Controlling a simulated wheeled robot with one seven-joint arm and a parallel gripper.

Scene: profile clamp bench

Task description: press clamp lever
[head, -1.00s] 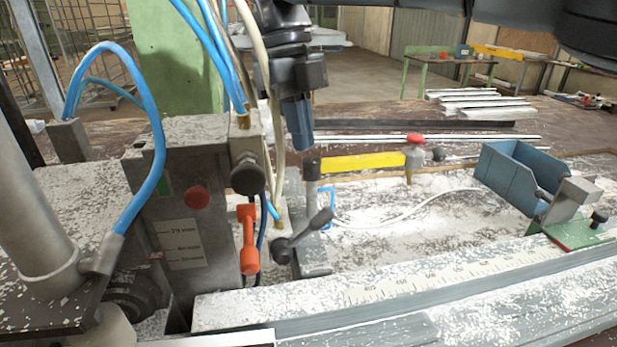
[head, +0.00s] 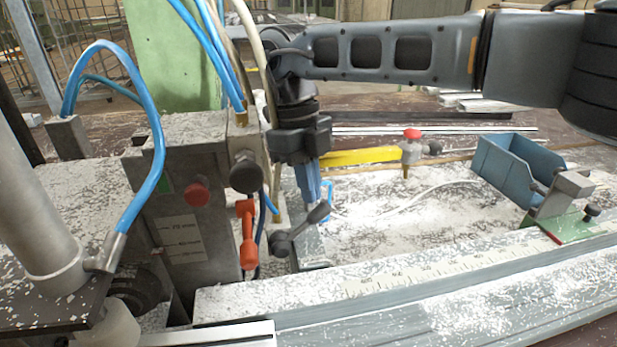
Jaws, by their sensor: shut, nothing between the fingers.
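The machine block carries an orange-red handle (head: 247,234) hanging down on its right side. Beside it is a dark grey lever (head: 301,229) with a rounded knob at its upper right end and a hub at its lower left. Which of the two is the clamp lever I cannot tell for certain. My gripper (head: 313,199) points down with its blue-grey fingers shut and empty. Its fingertips are just above the knob of the grey lever in the picture. Whether they touch it I cannot tell.
Blue hoses (head: 135,62) hang at the left and top. A ruled profile bar (head: 410,275) runs along the front. A blue bin (head: 508,168), a red-topped fitting (head: 411,140) and a yellow bar (head: 358,157) stand behind it. The chip-covered bench between is mostly free.

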